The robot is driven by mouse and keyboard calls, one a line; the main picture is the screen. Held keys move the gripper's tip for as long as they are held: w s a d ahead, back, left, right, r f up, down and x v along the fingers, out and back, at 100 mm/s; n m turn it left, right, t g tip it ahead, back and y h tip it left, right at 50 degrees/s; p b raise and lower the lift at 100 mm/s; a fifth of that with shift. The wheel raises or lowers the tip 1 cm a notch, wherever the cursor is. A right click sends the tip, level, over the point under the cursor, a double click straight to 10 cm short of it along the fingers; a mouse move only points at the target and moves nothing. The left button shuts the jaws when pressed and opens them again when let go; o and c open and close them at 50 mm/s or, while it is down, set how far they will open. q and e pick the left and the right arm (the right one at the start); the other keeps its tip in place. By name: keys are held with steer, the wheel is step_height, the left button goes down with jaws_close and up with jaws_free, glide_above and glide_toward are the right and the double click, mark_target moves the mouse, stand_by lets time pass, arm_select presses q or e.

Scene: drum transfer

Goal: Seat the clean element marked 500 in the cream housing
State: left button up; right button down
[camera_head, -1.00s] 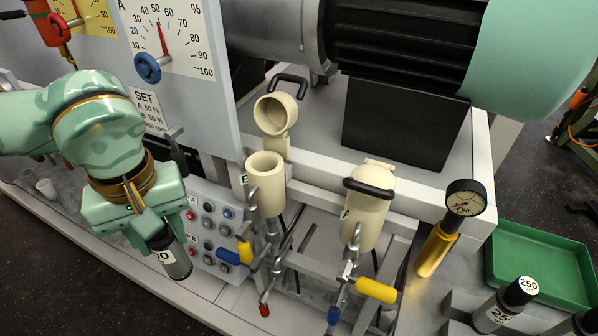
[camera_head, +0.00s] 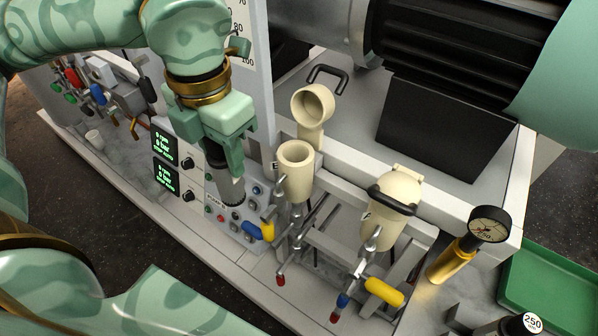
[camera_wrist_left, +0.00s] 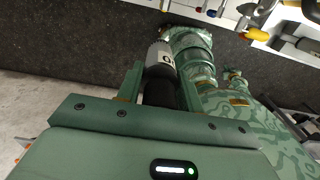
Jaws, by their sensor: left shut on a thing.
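My left gripper (camera_head: 226,160) is shut on a filter element (camera_head: 230,188), a grey cylinder hanging below the fingers just left of the open cream housing. In the left wrist view the element (camera_wrist_left: 160,58) sits between the fingers, its dark end toward the palm; its white label shows only part of a number, with a 0. The open cream housing (camera_head: 295,176) stands upright with its mouth up and empty-looking; its lid (camera_head: 313,104) is swung back behind it. The second cream housing (camera_head: 391,218) is closed under a black handle. My right gripper is not in view.
Yellow (camera_head: 384,291) and blue valve handles sit in front of the housings. A button panel (camera_head: 225,212) lies below the held element. A gauge on a brass post (camera_head: 490,225), a green tray (camera_head: 550,285) and a 250 element (camera_head: 533,321) are at the right.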

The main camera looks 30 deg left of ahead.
arm_select(q)
glide_above(295, 148)
steer(key=s+d, duration=0.1)
steer(key=s, duration=0.2)
step_height(295, 148, down, 12)
steer(key=w+b, duration=0.1)
steer(key=shift+w+d, duration=0.15)
steer(key=shift+f, duration=0.1)
steer(key=shift+s+f, duration=0.3)
steer(key=shift+f, duration=0.25)
steer(key=o, duration=1.1)
steer(key=shift+f, duration=0.15)
steer(key=shift+c, duration=0.2)
steer(key=shift+o, duration=0.4)
steer(key=shift+r, duration=0.5)
steer(key=r, duration=0.4)
steer(key=r+p, duration=0.1)
steer(key=r, duration=0.7)
steer(key=shift+w+r+p, duration=0.25)
steer(key=shift+r+p, duration=0.05)
